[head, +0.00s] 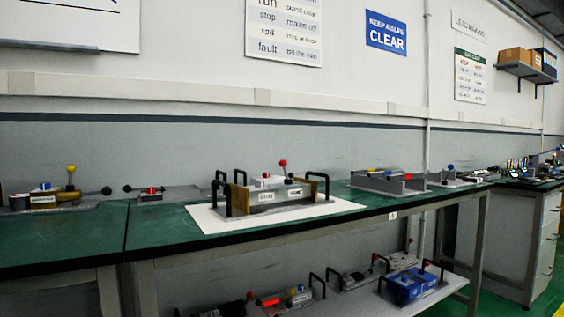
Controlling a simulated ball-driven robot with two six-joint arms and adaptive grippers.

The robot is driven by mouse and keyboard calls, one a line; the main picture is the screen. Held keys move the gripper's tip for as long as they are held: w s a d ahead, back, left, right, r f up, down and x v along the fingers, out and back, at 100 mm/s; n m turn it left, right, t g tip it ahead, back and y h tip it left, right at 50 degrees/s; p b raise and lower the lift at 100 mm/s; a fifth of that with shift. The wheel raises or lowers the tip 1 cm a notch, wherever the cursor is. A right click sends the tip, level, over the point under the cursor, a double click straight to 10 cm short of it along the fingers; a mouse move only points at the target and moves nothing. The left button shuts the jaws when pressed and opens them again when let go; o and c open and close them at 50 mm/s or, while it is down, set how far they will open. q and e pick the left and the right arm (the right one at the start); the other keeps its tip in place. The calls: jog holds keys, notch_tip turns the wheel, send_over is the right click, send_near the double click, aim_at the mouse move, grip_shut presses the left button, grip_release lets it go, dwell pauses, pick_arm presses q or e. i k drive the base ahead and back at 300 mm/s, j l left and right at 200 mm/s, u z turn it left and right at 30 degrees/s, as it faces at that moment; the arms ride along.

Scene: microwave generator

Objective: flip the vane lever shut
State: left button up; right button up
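A green bench (165,228) runs across the view with several devices on it. The middle device (267,196) stands on a white sheet, with brass-coloured end plates, black handles and an upright lever with a red ball (283,163). A device at the far left (43,200) has an upright lever with a yellow ball (71,168). I cannot tell which lever is the vane lever, as the labels are too small to read. Neither of my grippers is in view.
A lower shelf (350,300) holds more devices, one of them blue (408,286). A drawer cabinet (545,235) is at the right. Green bench top is bare along the front.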

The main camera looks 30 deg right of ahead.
aim_at(283, 163)
jog(key=i+l, duration=0.35)
jog(key=l, duration=0.15)
jog(key=i+l, duration=0.3)
jog(key=l, duration=0.2)
jog(key=i+l, duration=0.35)
jog(key=l, duration=0.15)
jog(key=i+l, duration=0.3)
jog(key=l, duration=0.2)
jog(key=i+l, duration=0.35)
jog(key=l+z, duration=0.05)
jog(key=l, duration=0.1)
